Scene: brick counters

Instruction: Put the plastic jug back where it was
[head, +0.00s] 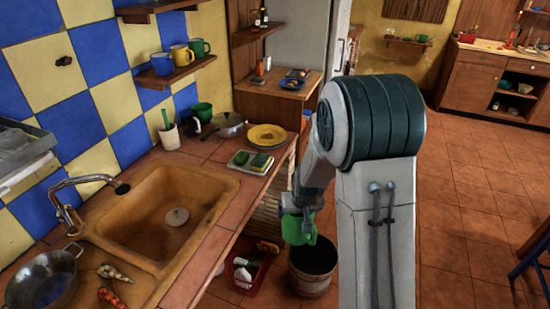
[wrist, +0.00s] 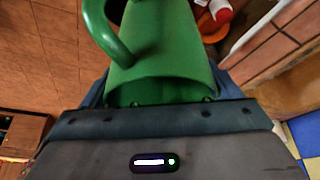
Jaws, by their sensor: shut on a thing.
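A green plastic jug (head: 299,229) is in my gripper (head: 297,211) in the head view. It hangs in front of the counter's right end, above or in front of a bucket on the floor. In the wrist view the jug (wrist: 158,55) fills the upper middle, with its curved handle at the upper left. My gripper is shut on the jug; its fingertips are mostly hidden behind the jug in the wrist view.
The tiled counter (head: 221,239) holds a sink (head: 150,215), a yellow plate (head: 267,134), a sponge tray (head: 238,165) and a lidded pan (head: 229,123). A brown bucket (head: 313,275) and a red crate (head: 237,272) with bottles stand on the floor. Open floor lies to the right.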

